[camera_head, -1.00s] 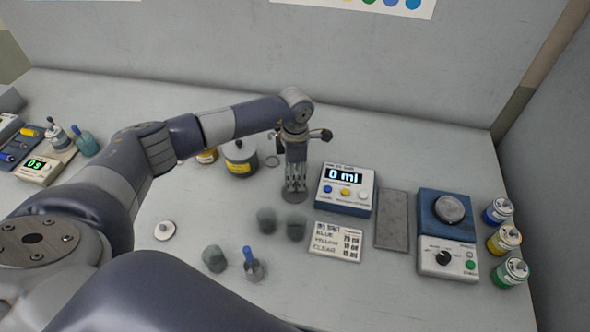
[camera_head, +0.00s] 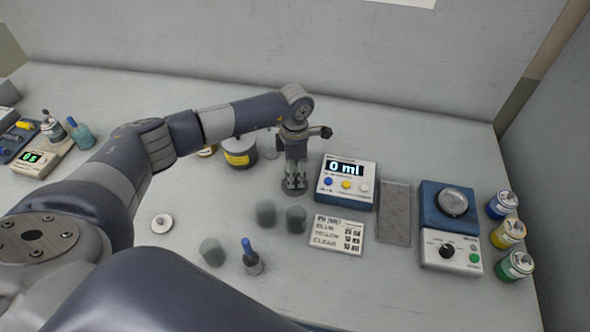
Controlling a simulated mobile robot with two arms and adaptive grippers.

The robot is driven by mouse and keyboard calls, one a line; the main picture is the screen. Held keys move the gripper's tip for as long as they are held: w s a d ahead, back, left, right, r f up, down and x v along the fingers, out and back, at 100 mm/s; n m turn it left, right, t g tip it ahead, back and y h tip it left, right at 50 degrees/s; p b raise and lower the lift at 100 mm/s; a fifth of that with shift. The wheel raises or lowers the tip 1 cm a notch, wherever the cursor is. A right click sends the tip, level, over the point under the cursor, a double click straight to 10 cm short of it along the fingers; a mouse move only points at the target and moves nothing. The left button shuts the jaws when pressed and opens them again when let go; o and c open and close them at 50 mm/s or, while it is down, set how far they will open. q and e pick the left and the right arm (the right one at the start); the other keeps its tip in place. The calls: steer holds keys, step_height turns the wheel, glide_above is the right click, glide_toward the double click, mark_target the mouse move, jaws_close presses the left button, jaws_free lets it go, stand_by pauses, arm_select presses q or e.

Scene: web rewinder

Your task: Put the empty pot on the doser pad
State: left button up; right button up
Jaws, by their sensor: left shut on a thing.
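My left gripper (camera_head: 295,183) points down over a small dark round pad (camera_head: 294,192), just left of the doser with the "0 ml" display (camera_head: 346,181). Its fingers are shut on a small pot, mostly hidden between them. I cannot tell whether the pot touches the pad. My right gripper is not in view.
A yellow-labelled jar (camera_head: 239,153) is behind left. Right of the doser are a grey plate (camera_head: 394,213), a mixer (camera_head: 450,226) and paint cans (camera_head: 508,234).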

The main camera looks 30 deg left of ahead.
arm_select(q)
steer(key=shift+f, duration=0.15)
steer(key=o, duration=1.1)
steer(key=o, duration=0.6)
steer(key=shift+c, duration=0.2)
steer(key=shift+o, duration=0.4)
